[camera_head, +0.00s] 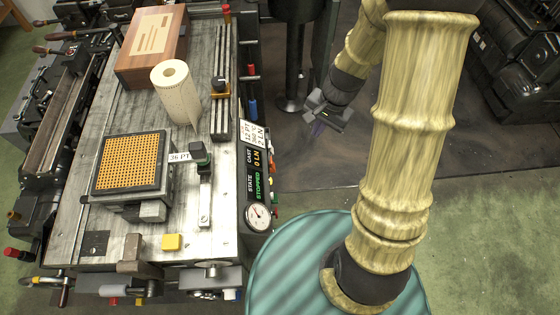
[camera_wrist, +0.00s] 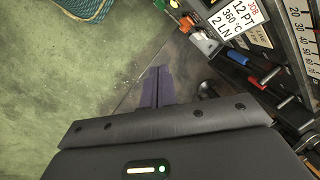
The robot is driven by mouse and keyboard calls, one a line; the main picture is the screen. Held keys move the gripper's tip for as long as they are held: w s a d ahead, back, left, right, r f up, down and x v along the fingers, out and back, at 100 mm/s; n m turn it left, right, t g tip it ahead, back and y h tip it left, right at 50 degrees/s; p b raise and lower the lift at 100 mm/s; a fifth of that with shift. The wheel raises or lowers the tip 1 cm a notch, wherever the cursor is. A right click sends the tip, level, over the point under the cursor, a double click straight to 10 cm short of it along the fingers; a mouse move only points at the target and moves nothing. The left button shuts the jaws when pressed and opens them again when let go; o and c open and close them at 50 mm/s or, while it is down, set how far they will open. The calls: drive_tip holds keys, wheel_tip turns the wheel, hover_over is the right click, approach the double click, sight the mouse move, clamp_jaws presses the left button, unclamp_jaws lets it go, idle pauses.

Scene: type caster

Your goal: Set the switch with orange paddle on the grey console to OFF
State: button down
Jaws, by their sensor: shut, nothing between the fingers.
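My gripper (camera_head: 318,128) hangs over the dark floor to the right of the machine bench, apart from it. In the wrist view its two purple fingers (camera_wrist: 157,88) are closed together with nothing between them. None touches my gripper. Their settings are too small to read.
The bench (camera_head: 215,235) carries a wooden box (camera_head: 152,45), a paper roll (camera_head: 175,90) and an orange grid block (camera_head: 130,163). A display reading STOPPED (camera_head: 257,175) and a gauge (camera_head: 258,217) are at its right edge. Dark equipment (camera_head: 515,75) stands far right.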

drive_tip(key=s+d+r+n+t+h, duration=0.1)
drive_tip(key=s+r+n+t+h, duration=0.1)
drive_tip(key=s+r+n, duration=0.5)
drive_tip(key=shift+s+d+r, duration=0.4)
drive_tip(key=shift+s+r, duration=0.4)
drive_tip(key=shift+r, duration=0.15)
